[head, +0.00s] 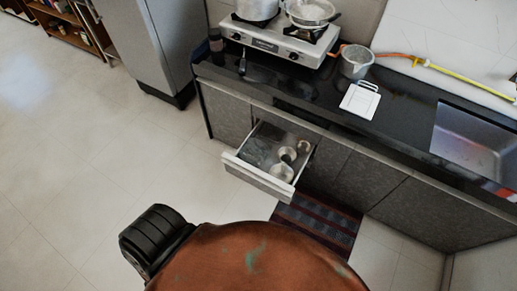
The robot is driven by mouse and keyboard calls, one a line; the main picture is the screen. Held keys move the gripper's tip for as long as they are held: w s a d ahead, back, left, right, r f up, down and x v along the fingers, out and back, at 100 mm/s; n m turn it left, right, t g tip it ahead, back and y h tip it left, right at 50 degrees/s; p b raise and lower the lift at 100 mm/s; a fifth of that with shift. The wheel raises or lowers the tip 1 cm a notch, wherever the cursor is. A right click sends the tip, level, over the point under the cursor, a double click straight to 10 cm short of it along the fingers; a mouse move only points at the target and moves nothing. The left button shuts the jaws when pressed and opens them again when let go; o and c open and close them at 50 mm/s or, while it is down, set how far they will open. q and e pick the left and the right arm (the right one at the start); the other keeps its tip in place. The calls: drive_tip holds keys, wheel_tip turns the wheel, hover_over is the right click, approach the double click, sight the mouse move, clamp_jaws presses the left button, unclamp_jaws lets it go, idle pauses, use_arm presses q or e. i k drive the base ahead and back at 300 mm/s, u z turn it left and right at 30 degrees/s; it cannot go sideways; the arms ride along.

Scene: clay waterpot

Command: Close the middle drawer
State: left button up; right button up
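Neither gripper is in view, and nothing of mine is seen touching the drawer. A black ribbed part (155,238), seemingly of my arm, shows at the lower left, apart from the drawer.
A large rounded brown surface (250,262) with greenish patches fills the bottom middle; I cannot tell what it is. A dark patterned mat (318,222) lies right of the drawer. The counter holds a stove (280,42) and a pot (356,62). The tiled floor at left is clear.

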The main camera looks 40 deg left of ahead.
sight(261, 179)
drive_tip(key=u, duration=0.5)
drive_tip(key=k, duration=0.5)
drive_tip(key=z, duration=0.2)
